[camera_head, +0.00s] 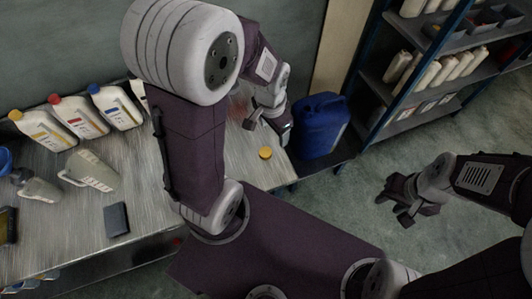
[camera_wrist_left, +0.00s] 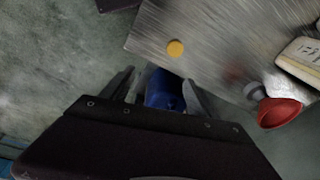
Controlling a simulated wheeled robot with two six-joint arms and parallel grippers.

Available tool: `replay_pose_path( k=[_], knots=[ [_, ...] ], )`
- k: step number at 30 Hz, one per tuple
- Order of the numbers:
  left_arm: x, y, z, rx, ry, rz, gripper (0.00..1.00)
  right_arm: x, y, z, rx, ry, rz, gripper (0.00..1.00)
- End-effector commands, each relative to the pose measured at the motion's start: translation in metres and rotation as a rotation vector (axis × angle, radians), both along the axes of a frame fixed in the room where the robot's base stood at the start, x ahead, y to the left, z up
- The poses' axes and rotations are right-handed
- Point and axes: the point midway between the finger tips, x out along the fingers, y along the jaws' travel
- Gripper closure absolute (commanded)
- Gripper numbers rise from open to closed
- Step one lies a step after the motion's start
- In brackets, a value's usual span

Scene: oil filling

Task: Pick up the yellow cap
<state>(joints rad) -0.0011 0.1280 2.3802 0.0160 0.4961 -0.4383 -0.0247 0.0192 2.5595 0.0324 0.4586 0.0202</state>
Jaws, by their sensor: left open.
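The yellow cap (camera_head: 265,153) lies flat on the metal worktop near its right end. It also shows in the left wrist view (camera_wrist_left: 175,48), beyond the fingertips. My left gripper (camera_head: 268,121) is open and empty above the table. It is behind the cap in the head view and apart from it. In the left wrist view its fingers (camera_wrist_left: 157,85) are spread, with nothing held between them. My right gripper (camera_head: 402,203) hangs over the floor at the right, away from the table; its finger gap is unclear.
A blue canister (camera_head: 318,125) stands just right of the worktop (camera_head: 160,215). Several white bottles (camera_head: 78,117) and a pale jug (camera_head: 92,171) stand at the left. A red funnel (camera_wrist_left: 279,112) shows in the wrist view. A shelf rack (camera_head: 400,130) is at the back right.

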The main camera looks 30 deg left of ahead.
Motion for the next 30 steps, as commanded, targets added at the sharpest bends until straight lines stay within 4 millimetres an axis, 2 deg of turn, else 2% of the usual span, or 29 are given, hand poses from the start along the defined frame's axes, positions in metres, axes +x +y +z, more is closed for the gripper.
replay_pose_path(
  k=[1, 6, 10, 12, 17, 24, 30],
  knots=[
    [0.011, 0.005, -0.018, 0.009, 0.009, -0.039, 0.31, 0.000, 0.000, -0.013, 0.000, 0.001, 0.000, 0.64],
    [0.038, 0.024, -0.066, 0.026, 0.053, -0.117, 0.31, 0.000, 0.000, -0.038, 0.000, 0.001, 0.000, 0.64],
    [0.044, 0.039, -0.106, 0.020, 0.100, -0.083, 0.31, 0.000, 0.000, -0.054, 0.000, 0.001, 0.000, 0.64],
    [0.037, 0.044, -0.122, 0.013, 0.133, -0.066, 0.31, 0.000, 0.000, -0.060, 0.000, 0.001, 0.000, 0.64],
    [0.035, 0.046, -0.123, 0.011, 0.139, -0.056, 0.31, 0.000, 0.000, -0.058, 0.000, 0.001, 0.000, 0.64],
    [0.034, 0.046, -0.156, 0.011, 0.140, -0.056, 0.31, 0.000, 0.000, -0.058, 0.000, 0.000, 0.000, 0.64],
    [0.034, 0.045, -0.166, 0.011, 0.140, -0.056, 0.31, 0.000, 0.000, -0.058, 0.000, 0.001, 0.000, 0.64]
  ],
)
